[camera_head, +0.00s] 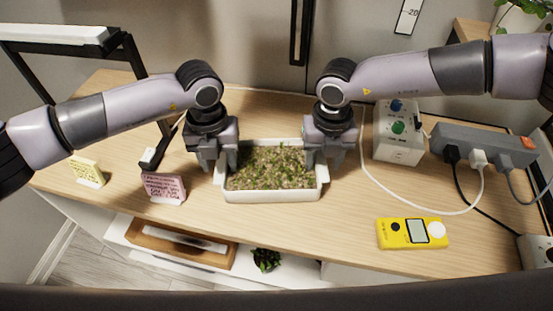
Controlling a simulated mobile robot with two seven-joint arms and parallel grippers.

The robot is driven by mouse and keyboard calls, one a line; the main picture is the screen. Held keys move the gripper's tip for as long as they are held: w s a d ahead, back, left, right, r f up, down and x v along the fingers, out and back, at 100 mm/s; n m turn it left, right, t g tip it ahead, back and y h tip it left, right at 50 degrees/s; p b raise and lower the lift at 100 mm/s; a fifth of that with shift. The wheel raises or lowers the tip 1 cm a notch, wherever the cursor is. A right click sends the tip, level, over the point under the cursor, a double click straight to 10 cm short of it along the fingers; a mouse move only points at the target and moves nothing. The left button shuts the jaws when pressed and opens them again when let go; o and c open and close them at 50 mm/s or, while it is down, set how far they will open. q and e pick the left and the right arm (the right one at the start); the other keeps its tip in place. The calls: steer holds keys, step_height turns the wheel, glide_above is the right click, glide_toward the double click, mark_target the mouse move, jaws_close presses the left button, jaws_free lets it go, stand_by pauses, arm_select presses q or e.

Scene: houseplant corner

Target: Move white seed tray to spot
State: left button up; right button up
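The white seed tray (272,196) stands on the wooden tabletop in the middle of the head view. It is filled with soil and small green sprouts (270,168). My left gripper (217,163) points down at the tray's left end, its fingers spread apart on either side of the end rim. My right gripper (325,160) points down at the right end in the same way, fingers also apart. The grippers partly hide both end rims; I cannot tell whether the fingers touch them. No marked spot is clearly visible.
A pink card (164,187) and a yellow card (88,171) stand at left. A white box with knobs (398,140), a grey power strip (484,145) with cables and a yellow meter (412,233) are at right. A white cable curves right of the tray. Bare tabletop (300,228) lies in front.

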arm_select(q)
step_height(320, 180, up, 12)
arm_select(e)
step_height(320, 180, up, 12)
stand_by(0.9)
stand_by(0.5)
